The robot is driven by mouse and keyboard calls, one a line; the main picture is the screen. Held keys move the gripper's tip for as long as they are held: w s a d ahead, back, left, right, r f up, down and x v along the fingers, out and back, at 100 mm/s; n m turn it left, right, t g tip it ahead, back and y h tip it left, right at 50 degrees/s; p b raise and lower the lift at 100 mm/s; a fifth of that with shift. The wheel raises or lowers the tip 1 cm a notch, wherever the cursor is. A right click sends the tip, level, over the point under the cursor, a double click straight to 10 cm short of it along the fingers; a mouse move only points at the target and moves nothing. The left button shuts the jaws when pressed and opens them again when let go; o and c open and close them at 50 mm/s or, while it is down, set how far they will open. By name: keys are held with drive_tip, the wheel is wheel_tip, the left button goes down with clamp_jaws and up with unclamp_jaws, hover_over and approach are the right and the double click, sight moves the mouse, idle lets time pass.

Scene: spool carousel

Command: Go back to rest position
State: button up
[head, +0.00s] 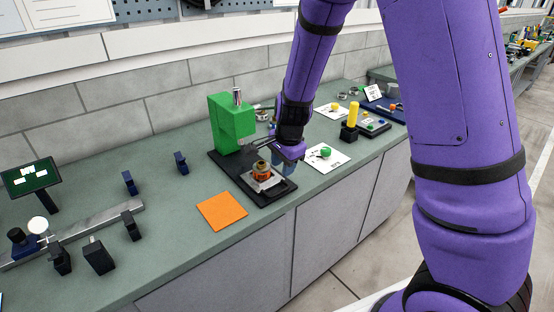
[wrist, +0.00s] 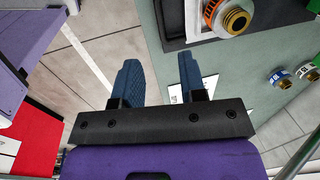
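My gripper (head: 285,163) is at the bench's front side, just right of a spool with orange and brass-coloured parts (head: 262,171). In the wrist view my gripper (wrist: 160,60) shows two blue fingers set well apart with nothing between them. The same spool (wrist: 233,18) shows at the top right of that view, clear of the fingers. It stands upright on a light plate on the black base (head: 228,172) of a green machine (head: 232,124). My gripper hides part of that base's right side.
An orange square (head: 222,211) lies left of the base. Dark blocks, a metal rail (head: 75,233) and a small screen (head: 30,177) are at the left. White cards (head: 327,158), a yellow post (head: 353,114) and dark trays are at the right. Bare green bench (head: 165,225) lies between.

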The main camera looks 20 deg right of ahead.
drive_tip(key=shift+r, duration=0.1)
drive_tip(key=s+d+r+n+t+y, duration=0.1)
drive_tip(key=s+r+n, duration=0.35)
drive_tip(key=r, duration=0.45)
drive_tip(key=s+d+r+n+t+y, duration=0.1)
drive_tip(key=s+d+r+n, duration=0.15)
drive_tip(key=s+r, duration=0.5)
drive_tip(key=s+d+r+n+h, duration=0.1)
drive_tip(key=s+r+n, duration=0.2)
drive_tip(key=s, duration=0.4)
drive_tip(key=s+d+r+n+t+h, duration=0.1)
drive_tip(key=s+d+r+n, duration=0.1)
drive_tip(key=s+r+n, duration=0.2)
drive_tip(key=s+r, duration=0.2)
drive_tip(key=s, duration=0.2)
drive_tip(key=shift+r+h, duration=0.3)
